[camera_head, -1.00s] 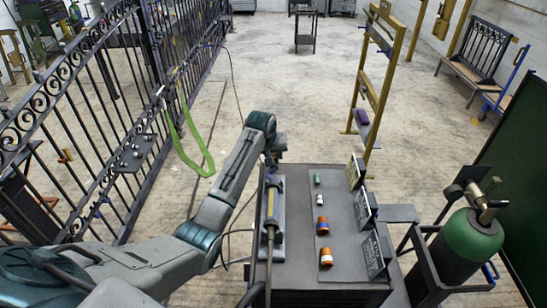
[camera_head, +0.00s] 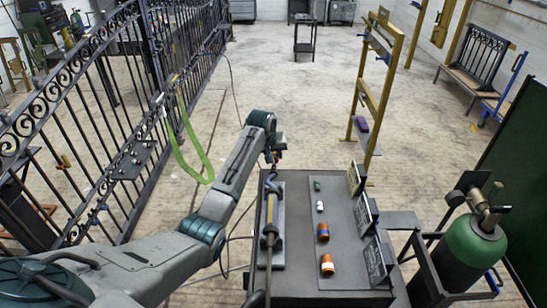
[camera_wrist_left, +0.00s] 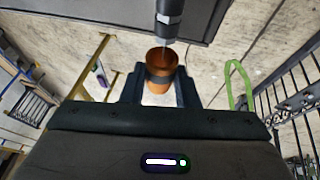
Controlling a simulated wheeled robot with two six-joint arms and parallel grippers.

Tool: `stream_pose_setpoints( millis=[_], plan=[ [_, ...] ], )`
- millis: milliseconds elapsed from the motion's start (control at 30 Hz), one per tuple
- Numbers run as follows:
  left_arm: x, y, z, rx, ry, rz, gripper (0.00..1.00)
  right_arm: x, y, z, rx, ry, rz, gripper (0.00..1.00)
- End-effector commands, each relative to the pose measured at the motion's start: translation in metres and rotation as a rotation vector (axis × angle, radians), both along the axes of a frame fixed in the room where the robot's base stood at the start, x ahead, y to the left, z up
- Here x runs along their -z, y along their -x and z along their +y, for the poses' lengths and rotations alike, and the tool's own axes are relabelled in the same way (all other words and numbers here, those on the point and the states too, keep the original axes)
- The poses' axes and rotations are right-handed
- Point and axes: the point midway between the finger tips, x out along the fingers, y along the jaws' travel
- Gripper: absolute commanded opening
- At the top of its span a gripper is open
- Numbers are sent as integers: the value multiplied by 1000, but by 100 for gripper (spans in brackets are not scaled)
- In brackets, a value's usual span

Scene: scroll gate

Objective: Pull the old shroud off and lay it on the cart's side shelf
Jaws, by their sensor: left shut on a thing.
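My left gripper (camera_head: 274,158) is just beyond the far edge of the cart (camera_head: 340,292). In the left wrist view it (camera_wrist_left: 159,90) is shut on a copper-orange cup with a grey band, the shroud (camera_wrist_left: 161,62). A dark torch end (camera_wrist_left: 168,20) stands above the shroud's open rim, and a thin rod runs from it into the cup. The torch body (camera_head: 270,215) lies in a grey cradle on the cart's left. The shroud cannot be made out in the head view. A small grey side shelf (camera_head: 402,221) juts from the cart's right. My right gripper is not in view.
A green gas cylinder (camera_head: 472,245) is close right of the cart. An iron gate (camera_head: 105,125) runs along the left.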

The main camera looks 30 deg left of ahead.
Motion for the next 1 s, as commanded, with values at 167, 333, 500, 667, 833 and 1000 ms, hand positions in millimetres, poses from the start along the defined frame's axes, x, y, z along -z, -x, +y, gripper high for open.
stream_pose_setpoints(
  millis=[167, 333, 500, 667, 833, 1000],
  plan=[
    [1, -6, 3, 0, 0, 0, 0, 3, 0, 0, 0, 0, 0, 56],
    [1, -11, 5, 0, 0, 1, 0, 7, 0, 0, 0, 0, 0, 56],
    [1, -17, 8, 0, 0, 1, 0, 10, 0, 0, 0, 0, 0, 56],
    [1, -21, 11, 0, 0, 1, 0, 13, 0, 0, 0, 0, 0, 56],
    [0, -27, 13, 0, 0, 0, 0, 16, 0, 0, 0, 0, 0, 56],
    [1, -29, 14, 0, 0, 1, 0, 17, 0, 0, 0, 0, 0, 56]
  ],
)
